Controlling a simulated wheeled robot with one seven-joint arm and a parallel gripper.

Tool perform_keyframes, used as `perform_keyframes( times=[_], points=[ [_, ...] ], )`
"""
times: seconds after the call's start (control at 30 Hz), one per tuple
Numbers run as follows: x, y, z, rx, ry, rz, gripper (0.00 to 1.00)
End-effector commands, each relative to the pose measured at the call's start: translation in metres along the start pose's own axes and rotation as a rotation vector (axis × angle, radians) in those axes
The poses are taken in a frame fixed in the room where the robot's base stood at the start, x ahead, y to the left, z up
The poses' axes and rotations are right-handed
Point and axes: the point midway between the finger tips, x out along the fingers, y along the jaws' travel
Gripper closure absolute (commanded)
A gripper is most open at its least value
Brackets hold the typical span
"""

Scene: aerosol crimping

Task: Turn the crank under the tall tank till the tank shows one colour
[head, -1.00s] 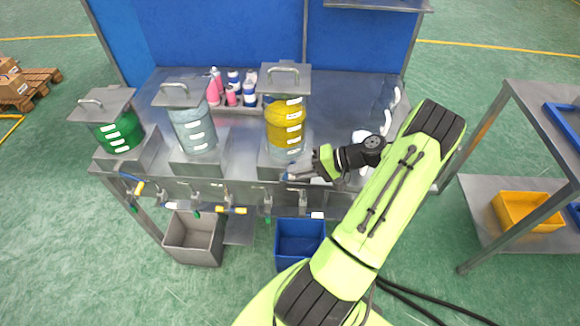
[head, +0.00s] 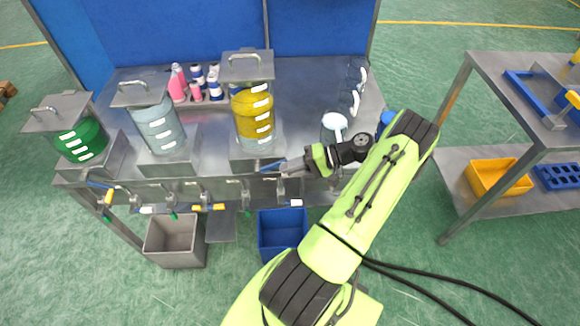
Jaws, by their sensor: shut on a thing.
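The tall tank (head: 252,115) stands on the bench under a grey lid with a handle. It shows two colours: yellow over most of its height and a pale blue-grey band at the bottom. My gripper (head: 283,168) is at the bench's front edge, below and to the right of this tank. It is shut on the crank (head: 268,167), of which only a small blue part shows. The rest of the crank is hidden by the fingers, and its angle cannot be told.
A green tank (head: 82,140) and a pale grey tank (head: 160,127) stand to the left. Small taps line the bench front. A grey bin (head: 174,240) and a blue bin (head: 283,234) sit below. Bottles (head: 197,85) stand behind; a shelf rack (head: 455,115) is at right.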

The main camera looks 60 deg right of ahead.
Motion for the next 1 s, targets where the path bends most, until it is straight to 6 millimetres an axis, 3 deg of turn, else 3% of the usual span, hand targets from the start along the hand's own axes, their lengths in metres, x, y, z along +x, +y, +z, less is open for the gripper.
perform_keyframes(
  times=[0.47, 0.5, 0.63, 0.9, 1.0],
  points=[
    [0.002, 0.001, 0.001, 0.002, -0.005, -0.004, 1.00],
    [0.002, 0.000, 0.001, 0.002, -0.005, -0.004, 0.75],
    [0.002, 0.000, 0.001, 0.001, -0.004, -0.003, 0.55],
    [0.000, 0.001, 0.000, 0.000, -0.001, -0.002, 0.55],
    [-0.009, 0.001, -0.001, 0.001, 0.003, -0.002, 0.55]
  ],
)
